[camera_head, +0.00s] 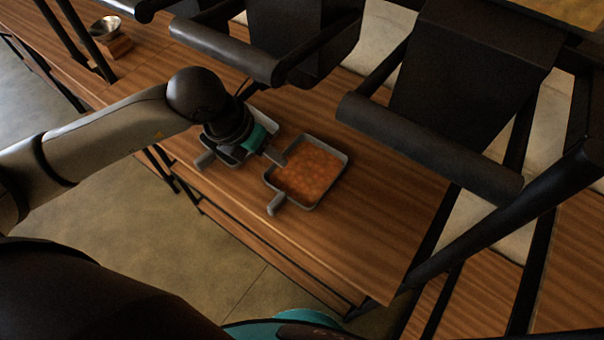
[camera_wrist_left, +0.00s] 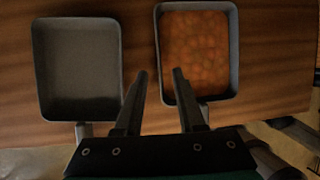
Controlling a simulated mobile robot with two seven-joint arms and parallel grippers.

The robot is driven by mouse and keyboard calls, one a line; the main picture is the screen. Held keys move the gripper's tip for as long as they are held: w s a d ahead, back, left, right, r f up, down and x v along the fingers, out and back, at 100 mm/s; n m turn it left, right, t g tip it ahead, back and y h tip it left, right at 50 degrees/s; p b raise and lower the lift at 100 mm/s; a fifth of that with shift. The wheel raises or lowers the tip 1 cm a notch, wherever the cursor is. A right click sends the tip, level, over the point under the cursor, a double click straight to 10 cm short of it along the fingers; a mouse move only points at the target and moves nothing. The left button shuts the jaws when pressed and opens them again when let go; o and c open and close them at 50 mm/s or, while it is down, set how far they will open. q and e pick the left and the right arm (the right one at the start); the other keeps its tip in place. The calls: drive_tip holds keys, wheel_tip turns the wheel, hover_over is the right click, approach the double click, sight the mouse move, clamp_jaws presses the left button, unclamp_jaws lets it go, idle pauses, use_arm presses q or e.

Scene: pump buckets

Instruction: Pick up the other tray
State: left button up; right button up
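A grey tray with orange-red contents (camera_head: 342,156) rests on the wooden table, its handle (camera_head: 276,204) towards the table's near edge. It also shows at the upper right of the left wrist view (camera_wrist_left: 235,60). A second, empty grey tray (camera_wrist_left: 78,65) lies to its left, with its handle (camera_wrist_left: 84,130) pointing the same way. In the head view the empty tray (camera_head: 232,152) is partly hidden by my left gripper. My left gripper (camera_wrist_left: 160,72) is open and empty, above the gap between the trays, with one finger near the filled tray's left side. My right gripper is not in view.
The wooden table (camera_head: 370,225) is bare to the right of the filled tray. Large dark hoppers or frames (camera_head: 460,75) overhang its far side. A metal bowl on a wooden block (camera_head: 112,40) stands at the far left. The near edge drops to the floor.

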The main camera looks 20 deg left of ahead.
use_arm(q)
drive_tip(key=shift+x, duration=1.1)
clamp_jaws()
idle(0.6)
